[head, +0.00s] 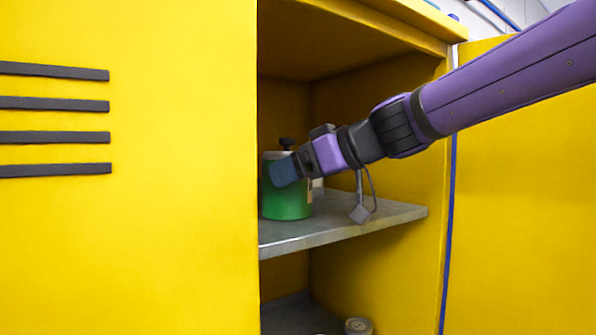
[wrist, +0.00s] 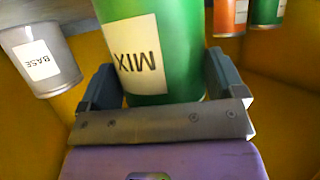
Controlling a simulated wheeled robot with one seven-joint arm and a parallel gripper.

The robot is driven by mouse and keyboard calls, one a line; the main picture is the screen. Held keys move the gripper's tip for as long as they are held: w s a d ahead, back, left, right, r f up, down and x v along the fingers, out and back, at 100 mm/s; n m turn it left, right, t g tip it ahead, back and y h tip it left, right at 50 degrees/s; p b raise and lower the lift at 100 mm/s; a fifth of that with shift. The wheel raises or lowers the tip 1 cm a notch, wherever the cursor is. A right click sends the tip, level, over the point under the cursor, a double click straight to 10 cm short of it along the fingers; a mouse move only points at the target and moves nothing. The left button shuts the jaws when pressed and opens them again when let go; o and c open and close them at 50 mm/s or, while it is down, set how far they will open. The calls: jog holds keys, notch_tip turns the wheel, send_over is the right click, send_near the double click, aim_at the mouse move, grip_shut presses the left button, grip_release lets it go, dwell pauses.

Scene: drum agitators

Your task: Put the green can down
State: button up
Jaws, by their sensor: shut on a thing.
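The green can (head: 287,205) is inside the yellow cabinet, upright at the upper shelf (head: 345,230), with a dark knob on top. I cannot tell whether its base touches the shelf. The cabinet's left yellow panel borders it closely and may hide its left edge. My gripper (head: 284,172) is shut on the can's upper side, reaching in from the right. In the wrist view the can (wrist: 175,35) shows a white MIX label, upside down, between the two grey fingers of my gripper (wrist: 162,82).
A grey BASE can (wrist: 42,60) stands to one side in the wrist view; an orange can (wrist: 230,14) and another green can (wrist: 268,10) are at its upper right. A pale can (head: 358,326) is on the lower level.

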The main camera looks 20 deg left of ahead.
jog(key=o, duration=0.9)
jog(key=shift+f, duration=0.15)
jog(key=shift+o, duration=0.2)
jog(key=shift+r, duration=0.2)
jog(key=v, duration=1.2)
jog(key=shift+f, duration=0.1)
